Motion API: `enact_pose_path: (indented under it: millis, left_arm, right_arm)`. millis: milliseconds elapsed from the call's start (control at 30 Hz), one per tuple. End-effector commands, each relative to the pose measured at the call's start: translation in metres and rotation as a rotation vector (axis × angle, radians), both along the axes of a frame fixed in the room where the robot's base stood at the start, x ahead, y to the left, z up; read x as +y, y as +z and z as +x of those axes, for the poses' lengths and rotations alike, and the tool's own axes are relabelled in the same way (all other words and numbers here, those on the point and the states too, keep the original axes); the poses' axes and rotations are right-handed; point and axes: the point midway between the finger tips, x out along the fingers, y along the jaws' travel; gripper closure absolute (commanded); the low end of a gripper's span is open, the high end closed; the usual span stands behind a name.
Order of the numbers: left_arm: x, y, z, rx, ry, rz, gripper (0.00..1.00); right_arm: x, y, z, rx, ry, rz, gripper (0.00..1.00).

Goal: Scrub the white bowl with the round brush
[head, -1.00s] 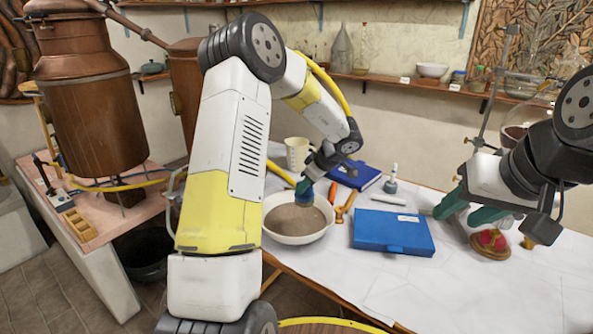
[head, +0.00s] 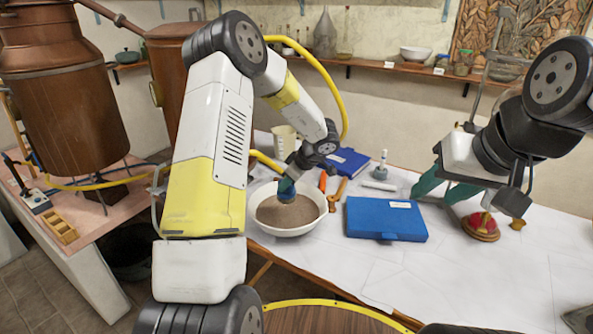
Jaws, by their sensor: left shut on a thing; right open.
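The white bowl (head: 283,231) stands on the table, its inside coated or filled with brown. My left gripper (head: 289,178) is shut on the round brush (head: 286,192), a small blue-teal head pointing down into the bowl. The brush head appears to meet the brown surface left of the bowl's middle at the back; exact contact is hard to tell. My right gripper (head: 446,190), with teal fingers, is open and empty over the right part of the table.
A blue case (head: 387,219) lies right of the bowl. Behind are an orange-handled tool (head: 323,180), a blue book (head: 346,160), a white pitcher (head: 284,140) and a small bottle (head: 380,169). A red object on a round base (head: 482,227) sits below my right gripper. The front right table is clear.

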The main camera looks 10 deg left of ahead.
Motion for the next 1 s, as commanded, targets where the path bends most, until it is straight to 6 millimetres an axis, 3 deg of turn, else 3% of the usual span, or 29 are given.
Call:
enact_pose_path:
  millis: [700,1000]
  left_arm:
    - [0.000,-0.058,0.000,0.002,0.000,0.000,1.00]
    - [0.000,-0.072,0.000,0.001,0.001,0.000,1.00]
  right_arm:
    - [0.000,0.000,0.000,0.000,0.000,0.000,0.56]
    - [0.000,0.000,0.000,0.000,0.000,0.000,0.56]
